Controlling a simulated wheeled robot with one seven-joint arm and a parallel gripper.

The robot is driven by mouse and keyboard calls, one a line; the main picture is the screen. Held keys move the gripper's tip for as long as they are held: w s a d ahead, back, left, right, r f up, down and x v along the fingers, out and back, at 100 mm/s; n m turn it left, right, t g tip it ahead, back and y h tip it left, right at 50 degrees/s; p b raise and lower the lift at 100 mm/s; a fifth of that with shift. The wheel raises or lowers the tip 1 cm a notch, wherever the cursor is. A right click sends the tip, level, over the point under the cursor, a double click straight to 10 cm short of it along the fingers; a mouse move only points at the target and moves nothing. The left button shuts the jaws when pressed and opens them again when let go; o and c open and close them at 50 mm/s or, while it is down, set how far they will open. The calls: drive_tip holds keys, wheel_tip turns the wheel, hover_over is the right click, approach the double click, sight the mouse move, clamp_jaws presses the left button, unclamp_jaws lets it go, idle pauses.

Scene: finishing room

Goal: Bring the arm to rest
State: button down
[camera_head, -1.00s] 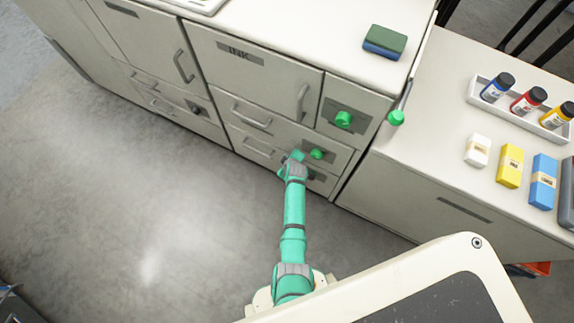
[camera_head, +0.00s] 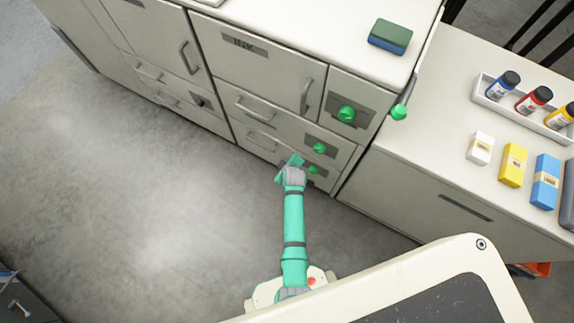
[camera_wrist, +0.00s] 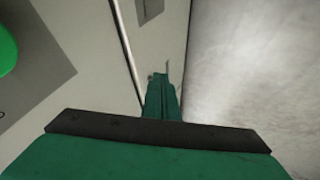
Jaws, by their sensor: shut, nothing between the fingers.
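My arm (camera_head: 293,222) is green with grey joints and reaches from my base toward the cabinet fronts. My gripper (camera_head: 290,163) is in front of the lower drawers, just left of the green knobs. In the wrist view my gripper (camera_wrist: 163,88) is shut with nothing between its fingers. It points along the cabinet front, with the floor to its right. I cannot tell from the head view how far the fingers are from the drawer face.
Green knobs (camera_head: 319,148) and bar handles (camera_head: 260,141) stick out of the cabinet (camera_head: 225,75). A lever with a green knob (camera_head: 399,112) is at the counter's corner. A green-and-blue block (camera_head: 390,37) lies on top. Bottles and boxes stand at right. The floor (camera_head: 150,190) at left is clear.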

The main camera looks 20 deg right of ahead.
drive_tip(key=s+a+r+m+t, duration=0.2)
drive_tip(key=s+a+r, duration=0.2)
drive_tip(key=s+r, duration=0.45)
drive_tip(key=s+a+r+m+t, duration=0.15)
drive_tip(key=s+a+r, duration=0.35)
drive_tip(key=s, duration=0.7)
drive_tip(key=s+a+r+m+t, duration=0.1)
drive_tip(key=s+r, duration=0.3)
drive_tip(key=r, duration=0.4)
drive_tip(key=s+a+r+m+t, duration=0.1)
drive_tip(key=s+a+r+t, duration=0.1)
drive_tip(key=s+r, duration=0.2)
drive_tip(key=s+a+r+m+t+y, duration=0.1)
drive_tip(key=s+r, duration=0.3)
drive_tip(key=r, duration=0.7)
drive_tip(key=shift+a+r+m, duration=0.35)
drive_tip(key=shift+a, duration=0.45)
drive_tip(key=shift+t, duration=0.25)
